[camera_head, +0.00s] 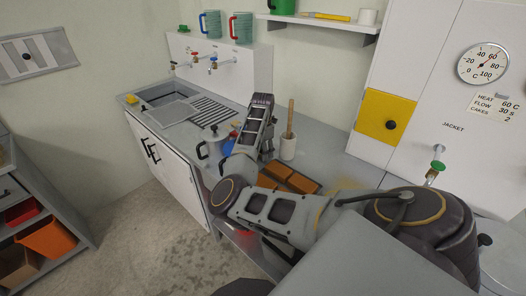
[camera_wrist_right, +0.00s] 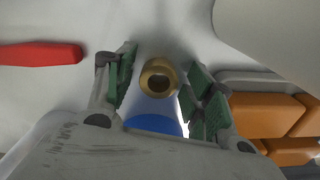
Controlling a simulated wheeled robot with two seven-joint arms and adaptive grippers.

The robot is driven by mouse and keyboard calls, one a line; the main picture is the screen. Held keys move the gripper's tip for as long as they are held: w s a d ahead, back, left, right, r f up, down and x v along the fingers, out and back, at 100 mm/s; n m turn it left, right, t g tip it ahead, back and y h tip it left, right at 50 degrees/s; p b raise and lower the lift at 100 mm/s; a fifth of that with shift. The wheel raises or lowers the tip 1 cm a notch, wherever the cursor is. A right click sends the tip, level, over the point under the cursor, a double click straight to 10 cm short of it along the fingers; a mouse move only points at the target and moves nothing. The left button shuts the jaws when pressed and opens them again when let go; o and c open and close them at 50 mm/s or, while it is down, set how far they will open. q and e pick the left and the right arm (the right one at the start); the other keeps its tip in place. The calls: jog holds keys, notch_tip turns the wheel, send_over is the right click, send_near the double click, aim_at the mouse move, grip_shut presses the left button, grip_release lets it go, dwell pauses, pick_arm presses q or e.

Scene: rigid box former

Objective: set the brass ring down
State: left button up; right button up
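The brass ring (camera_wrist_right: 158,77) shows in the right wrist view between the fingers of my right gripper (camera_wrist_right: 161,72). The green-padded fingers are spread to both sides of it. A narrow gap shows on the left and the right pads look close to its edge; contact is unclear. A blue object (camera_wrist_right: 153,124) with a pale part lies below the ring; whether the ring rests on it I cannot tell. In the head view the blue object (camera_head: 229,147) shows beside my right arm, and the ring cannot be made out. My left gripper is out of view.
Orange blocks (camera_wrist_right: 268,112) in a grey tray lie right of my right gripper. A red object (camera_wrist_right: 40,54) lies to its left.

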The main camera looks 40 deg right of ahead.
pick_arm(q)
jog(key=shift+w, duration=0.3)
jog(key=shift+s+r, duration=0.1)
pick_arm(e)
jog(key=shift+r, duration=0.1)
jog(key=shift+r, duration=0.4)
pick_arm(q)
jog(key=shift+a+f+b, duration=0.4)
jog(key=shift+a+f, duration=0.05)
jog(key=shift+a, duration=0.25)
pick_arm(e)
notch_tip(320, 180, up, 11)
jog(key=shift+r, duration=0.15)
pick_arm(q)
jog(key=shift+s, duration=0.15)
